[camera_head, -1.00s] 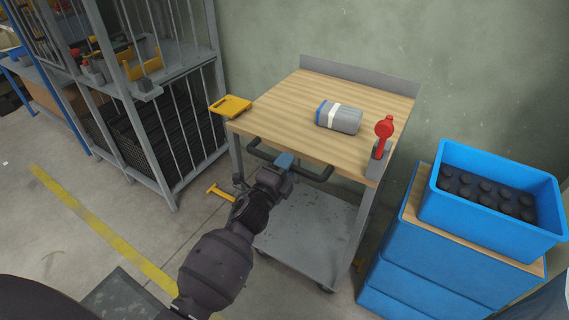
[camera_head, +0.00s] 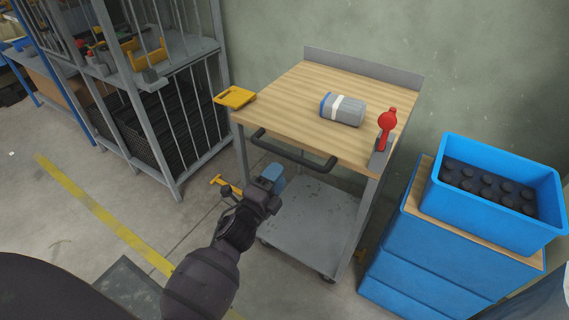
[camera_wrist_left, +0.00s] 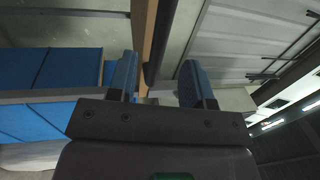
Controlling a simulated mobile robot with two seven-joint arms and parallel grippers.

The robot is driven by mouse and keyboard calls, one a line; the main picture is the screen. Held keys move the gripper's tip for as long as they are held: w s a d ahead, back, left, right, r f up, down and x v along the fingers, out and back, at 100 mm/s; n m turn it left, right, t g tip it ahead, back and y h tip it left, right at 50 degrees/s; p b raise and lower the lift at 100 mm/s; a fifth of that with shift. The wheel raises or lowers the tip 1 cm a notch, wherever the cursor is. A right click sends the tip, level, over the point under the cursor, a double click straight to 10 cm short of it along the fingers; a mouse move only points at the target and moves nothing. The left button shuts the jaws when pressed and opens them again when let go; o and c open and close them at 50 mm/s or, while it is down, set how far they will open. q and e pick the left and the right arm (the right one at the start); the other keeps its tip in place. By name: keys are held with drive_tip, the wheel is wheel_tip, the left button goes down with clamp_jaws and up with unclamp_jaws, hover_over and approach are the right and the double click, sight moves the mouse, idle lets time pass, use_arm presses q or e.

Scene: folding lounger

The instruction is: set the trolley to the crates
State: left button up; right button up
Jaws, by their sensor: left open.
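The trolley (camera_head: 300,110) has a wooden top, a grey lower shelf (camera_head: 315,220) and a dark push handle (camera_head: 290,152) along its front edge. It stands left of the stacked blue crates (camera_head: 430,240), with a narrow gap of floor between them. My left gripper (camera_head: 271,178) is just in front of and below the handle. In the left wrist view its two blue fingers (camera_wrist_left: 158,82) are spread apart with nothing held, and the dark handle bar (camera_wrist_left: 160,40) lies ahead of them. My right gripper is not in view.
A blue bin (camera_head: 490,225) sits on the crates. A barred rack (camera_head: 160,110) stands left.

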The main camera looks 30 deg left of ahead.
use_arm(q)
drive_tip(key=shift+v, duration=1.8)
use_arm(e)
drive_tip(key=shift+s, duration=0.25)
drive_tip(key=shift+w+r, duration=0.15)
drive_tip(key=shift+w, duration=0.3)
use_arm(q)
drive_tip(key=s+f+n+g+y+p, duration=0.1)
drive_tip(key=s+n+g+p, duration=0.3)
drive_tip(key=s+n, duration=0.5)
drive_tip(key=s+a+f+n+g+p, duration=0.1)
drive_tip(key=s+f+n+g+p, duration=0.2)
drive_tip(key=s+n, duration=0.5)
drive_tip(key=s+g+p, duration=0.1)
drive_tip(key=s+g, duration=0.1)
drive_tip(key=s, duration=0.8)
drive_tip(key=shift+n+y+p, duration=0.3)
drive_tip(key=shift+n+y, duration=0.1)
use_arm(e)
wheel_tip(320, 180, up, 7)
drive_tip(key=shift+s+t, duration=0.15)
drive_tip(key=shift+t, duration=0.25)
use_arm(q)
drive_tip(key=shift+s+r, duration=0.1)
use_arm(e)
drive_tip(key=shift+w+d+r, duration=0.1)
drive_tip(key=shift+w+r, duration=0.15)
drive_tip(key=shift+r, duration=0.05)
